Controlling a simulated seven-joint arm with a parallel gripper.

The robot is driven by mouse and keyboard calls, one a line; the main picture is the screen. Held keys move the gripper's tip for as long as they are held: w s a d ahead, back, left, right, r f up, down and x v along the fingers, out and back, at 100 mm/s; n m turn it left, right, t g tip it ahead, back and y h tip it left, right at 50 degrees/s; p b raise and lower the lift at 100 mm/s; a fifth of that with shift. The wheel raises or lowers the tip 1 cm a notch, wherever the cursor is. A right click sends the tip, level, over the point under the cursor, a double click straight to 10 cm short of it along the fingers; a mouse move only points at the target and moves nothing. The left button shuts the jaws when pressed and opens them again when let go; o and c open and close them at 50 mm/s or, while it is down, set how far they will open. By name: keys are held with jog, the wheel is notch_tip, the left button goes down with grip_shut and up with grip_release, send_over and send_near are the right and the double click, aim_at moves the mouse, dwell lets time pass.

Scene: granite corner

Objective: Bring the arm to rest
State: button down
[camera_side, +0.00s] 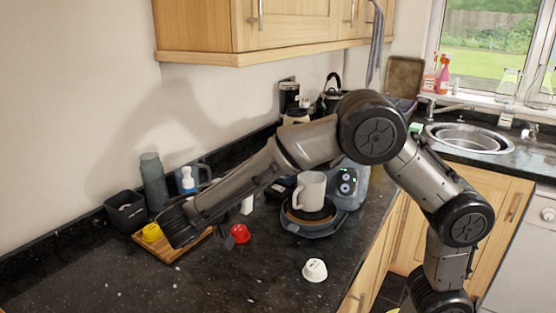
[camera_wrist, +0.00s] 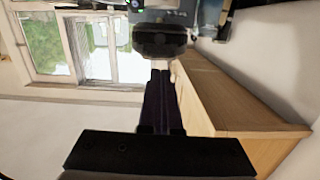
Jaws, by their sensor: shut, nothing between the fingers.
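My gripper shows in the wrist view (camera_wrist: 160,78) as dark fingers closed together, with nothing between them. The wrist view looks sideways toward the window (camera_wrist: 75,50) and wall cabinets (camera_wrist: 215,95).
A black bin (camera_side: 125,211) and grey tumbler (camera_side: 153,181) stand at the left. The front counter (camera_side: 235,285) is mostly clear.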

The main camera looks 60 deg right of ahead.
jog(key=shift+a+f, duration=0.25)
jog(key=shift+a, duration=0.15)
jog(key=shift+d, duration=0.1)
jog(key=s+d+r+m+g+y, duration=0.25)
jog(key=s+d+r, duration=0.2)
jog(key=d, duration=0.25)
jog(key=s+d+n+y, duration=0.2)
jog(key=s+d+y, duration=0.3)
jog(key=s, duration=0.6)
jog(key=s+a+f+n+t+y, duration=0.3)
jog(key=a+f+n+t+y, duration=0.5)
jog(key=n, duration=1.1)
jog(key=a+f+y, duration=0.1)
jog(key=a+f, duration=0.1)
jog(key=a, duration=0.1)
jog(key=shift+s+a, duration=0.35)
